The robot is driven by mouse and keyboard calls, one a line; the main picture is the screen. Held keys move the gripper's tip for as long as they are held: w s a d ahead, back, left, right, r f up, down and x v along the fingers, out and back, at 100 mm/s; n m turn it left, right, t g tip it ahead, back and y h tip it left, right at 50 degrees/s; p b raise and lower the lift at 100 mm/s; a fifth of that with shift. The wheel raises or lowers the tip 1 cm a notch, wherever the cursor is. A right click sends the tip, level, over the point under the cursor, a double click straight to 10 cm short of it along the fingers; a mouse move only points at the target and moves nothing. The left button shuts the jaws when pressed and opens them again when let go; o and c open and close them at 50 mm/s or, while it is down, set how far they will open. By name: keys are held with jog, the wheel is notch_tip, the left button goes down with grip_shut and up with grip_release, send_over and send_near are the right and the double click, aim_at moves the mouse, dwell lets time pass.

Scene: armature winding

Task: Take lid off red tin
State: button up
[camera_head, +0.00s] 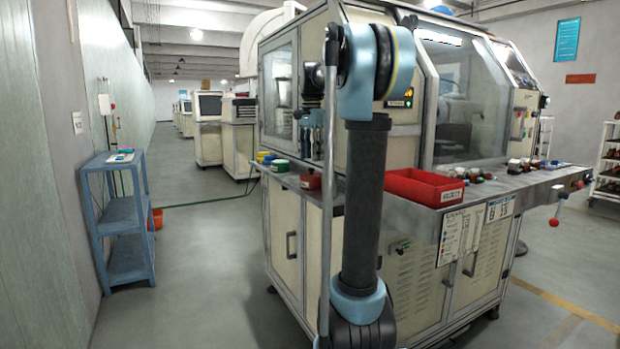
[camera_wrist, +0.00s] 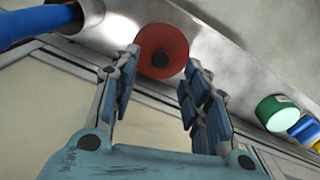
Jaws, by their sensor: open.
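The red tin (camera_head: 310,181) stands on the near left ledge of the machine. In the wrist view its round red lid (camera_wrist: 160,43) with a dark central knob shows from above, just beyond my fingertips; the lid sits on the tin, whose body is hidden under it. My gripper (camera_wrist: 160,72) is open, with one finger to each side of the knob and nothing between them.
A green tin (camera_head: 280,165) stands close by on the ledge, with blue and yellow tins (camera_head: 265,157) beyond it. A red open bin (camera_head: 425,187) sits on the ledge to the right. A blue shelf (camera_head: 125,225) stands at the left wall, with free floor between.

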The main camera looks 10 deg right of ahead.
aim_at(311, 172)
jog(key=shift+f, duration=2.6)
jog(key=shift+c, duration=0.6)
jog(key=c, duration=0.9)
